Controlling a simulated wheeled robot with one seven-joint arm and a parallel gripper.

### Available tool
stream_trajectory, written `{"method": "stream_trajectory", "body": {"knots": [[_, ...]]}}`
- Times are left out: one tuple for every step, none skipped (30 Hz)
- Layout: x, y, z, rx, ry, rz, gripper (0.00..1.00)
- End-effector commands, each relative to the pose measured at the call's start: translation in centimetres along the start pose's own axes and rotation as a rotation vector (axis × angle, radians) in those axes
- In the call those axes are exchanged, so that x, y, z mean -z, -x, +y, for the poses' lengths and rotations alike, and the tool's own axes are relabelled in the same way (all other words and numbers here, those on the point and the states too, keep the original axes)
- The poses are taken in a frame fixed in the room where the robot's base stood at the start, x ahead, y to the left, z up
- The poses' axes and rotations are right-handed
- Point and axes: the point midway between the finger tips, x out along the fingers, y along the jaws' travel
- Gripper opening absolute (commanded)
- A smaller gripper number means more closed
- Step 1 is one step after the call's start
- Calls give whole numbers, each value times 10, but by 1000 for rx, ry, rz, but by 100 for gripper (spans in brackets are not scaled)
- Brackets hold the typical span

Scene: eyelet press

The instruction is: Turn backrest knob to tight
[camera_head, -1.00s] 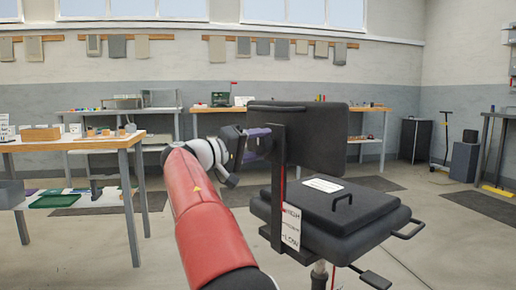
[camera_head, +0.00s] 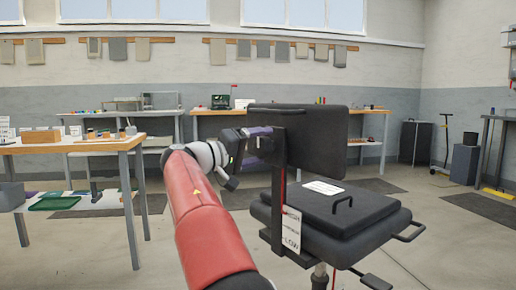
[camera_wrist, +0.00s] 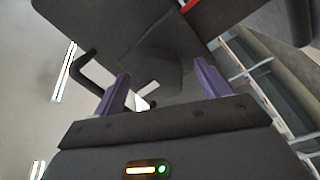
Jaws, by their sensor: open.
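The black chair has an upright backrest (camera_head: 318,140) and a dark seat (camera_head: 335,212). A dark upright post (camera_head: 278,190) stands at the backrest's left side. My gripper (camera_head: 262,142), with purple fingers, is at the upper part of this post, beside the backrest. In the wrist view my gripper (camera_wrist: 163,88) is open, its two fingers apart. The dark backrest (camera_wrist: 115,25) fills the top of that view. A dark, blurred shape lies between and beyond the fingers; I cannot tell if it is the knob. The knob is not clearly seen in the head view, and its setting cannot be read.
A white label reading LOW (camera_head: 291,230) hangs by the post. A wooden-topped workbench (camera_head: 95,146) is at left. Floor to the right is mostly clear.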

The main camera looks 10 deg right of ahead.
Motion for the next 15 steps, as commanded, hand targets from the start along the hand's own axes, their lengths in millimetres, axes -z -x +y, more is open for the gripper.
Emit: {"method": "stream_trajectory", "body": {"knots": [[0, 2, 0, 0, 0, 1, 75], [0, 4, 0, 0, 0, 1, 75], [0, 8, 0, 0, 0, 1, 75], [0, 12, 0, 1, 0, 2, 75], [1, 17, 0, 1, 0, 3, 75], [1, 24, 0, 1, 0, 4, 75], [1, 29, 0, 1, 0, 3, 75], [1, 35, 0, 1, 0, 4, 75], [1, 42, 0, 1, 0, 4, 75], [1, 47, 0, 1, 0, 3, 75], [1, 52, 0, 1, 0, 4, 75], [1, 58, 0, 1, 0, 3, 75], [1, 62, 0, 0, 0, 3, 75], [1, 66, 0, 0, 0, 2, 75], [1, 70, 0, 1, 0, 2, 75]]}}
